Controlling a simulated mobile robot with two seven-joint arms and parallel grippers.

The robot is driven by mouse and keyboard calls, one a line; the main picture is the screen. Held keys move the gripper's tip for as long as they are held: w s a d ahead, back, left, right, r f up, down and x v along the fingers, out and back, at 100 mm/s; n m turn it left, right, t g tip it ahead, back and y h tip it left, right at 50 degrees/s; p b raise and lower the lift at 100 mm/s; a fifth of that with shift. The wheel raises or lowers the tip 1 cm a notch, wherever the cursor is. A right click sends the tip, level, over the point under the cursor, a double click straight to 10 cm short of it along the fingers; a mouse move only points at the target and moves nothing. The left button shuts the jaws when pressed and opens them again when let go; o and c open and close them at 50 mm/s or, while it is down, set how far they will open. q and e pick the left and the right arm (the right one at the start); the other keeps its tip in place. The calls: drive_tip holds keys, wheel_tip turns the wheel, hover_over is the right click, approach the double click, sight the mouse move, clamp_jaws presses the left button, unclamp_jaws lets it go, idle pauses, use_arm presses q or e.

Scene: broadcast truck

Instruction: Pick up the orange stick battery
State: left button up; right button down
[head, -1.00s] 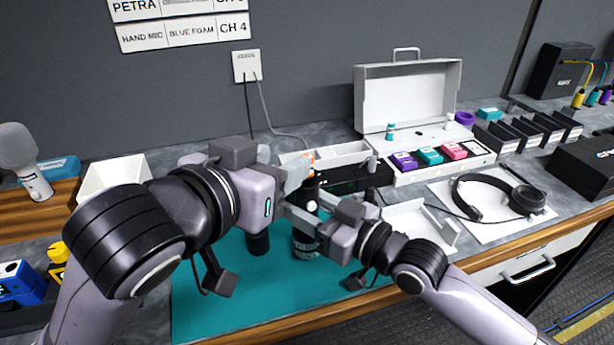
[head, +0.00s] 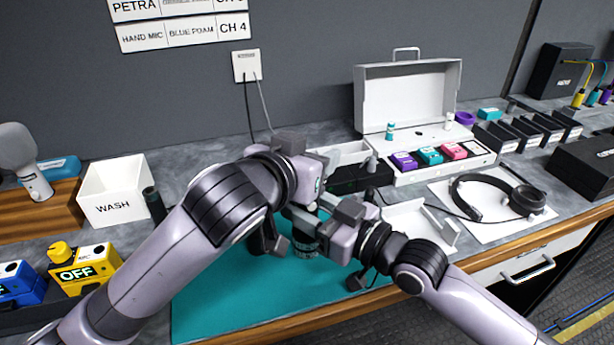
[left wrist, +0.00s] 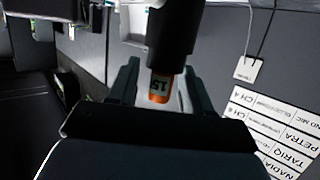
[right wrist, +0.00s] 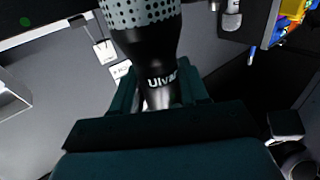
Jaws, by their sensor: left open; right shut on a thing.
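The orange stick battery (left wrist: 160,88) shows in the left wrist view with dark digits on it. It sticks out of the end of a black microphone body (left wrist: 172,38). My left gripper (left wrist: 161,74) is open, with a finger on each side of the battery and gaps showing. My right gripper (right wrist: 160,88) is shut on the microphone (right wrist: 150,52), whose dotted grille and white lettering show in the right wrist view. In the head view the microphone's lower end (head: 306,243) shows below the grippers. The battery is hidden there behind my left gripper (head: 306,198).
A teal mat (head: 230,300) lies under my arms. A white WASH bin (head: 113,192) stands at left, with a dark cylinder (head: 154,205) beside it. An open white case (head: 408,95) stands behind. Headphones (head: 497,197) lie at right.

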use_arm(q)
clamp_jaws()
drive_tip(key=shift+r, duration=0.1)
wheel_tip(320, 180, up, 10)
idle(0.6)
use_arm(e)
drive_tip(key=shift+c, duration=2.4)
unclamp_jaws()
